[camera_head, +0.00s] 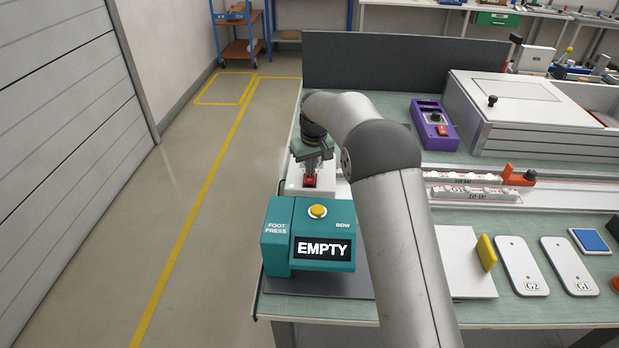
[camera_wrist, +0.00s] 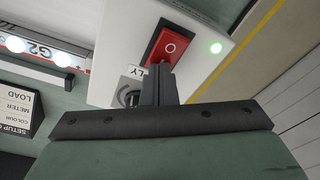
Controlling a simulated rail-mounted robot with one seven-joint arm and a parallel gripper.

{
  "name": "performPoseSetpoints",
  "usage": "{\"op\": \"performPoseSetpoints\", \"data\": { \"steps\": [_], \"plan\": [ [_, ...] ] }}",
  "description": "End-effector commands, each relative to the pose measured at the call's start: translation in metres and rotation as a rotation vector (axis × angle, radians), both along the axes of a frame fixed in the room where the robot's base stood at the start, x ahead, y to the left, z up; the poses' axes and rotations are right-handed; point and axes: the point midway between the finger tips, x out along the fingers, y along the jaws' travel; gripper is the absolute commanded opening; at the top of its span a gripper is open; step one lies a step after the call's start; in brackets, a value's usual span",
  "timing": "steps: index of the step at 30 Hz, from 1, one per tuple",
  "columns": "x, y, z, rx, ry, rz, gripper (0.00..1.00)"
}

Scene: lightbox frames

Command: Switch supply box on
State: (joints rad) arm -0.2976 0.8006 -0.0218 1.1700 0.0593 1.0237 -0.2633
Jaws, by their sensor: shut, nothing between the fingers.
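The switch end nearer the lamp shows an O mark. In the head view the supply box (camera_head: 294,180) stands behind the teal box, partly hidden by my arm, with its red switch (camera_head: 310,181) visible. My gripper (camera_wrist: 160,72) is shut and empty, its tips at the switch's end away from the O. I cannot tell whether they touch it. The fingertips partly cover the label and switch edge.
A teal foot-press box (camera_head: 277,240) reading EMPTY stands in front of the supply box. A purple box (camera_head: 435,128), a white case (camera_head: 530,115) and a rail with white lamp strips (camera_head: 470,193) lie to the right. A dark panel (camera_head: 390,62) closes the back.

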Motion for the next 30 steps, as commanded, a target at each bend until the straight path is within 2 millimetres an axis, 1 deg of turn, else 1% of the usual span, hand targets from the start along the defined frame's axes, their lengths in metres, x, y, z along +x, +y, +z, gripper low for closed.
{"op": "performPoseSetpoints", "data": {
  "steps": [5, 30],
  "plan": [
    [-0.001, 0.000, 0.004, -0.001, 0.003, 0.000, 0.00],
    [0.000, 0.000, 0.070, 0.000, 0.002, 0.000, 0.00]
  ]
}}
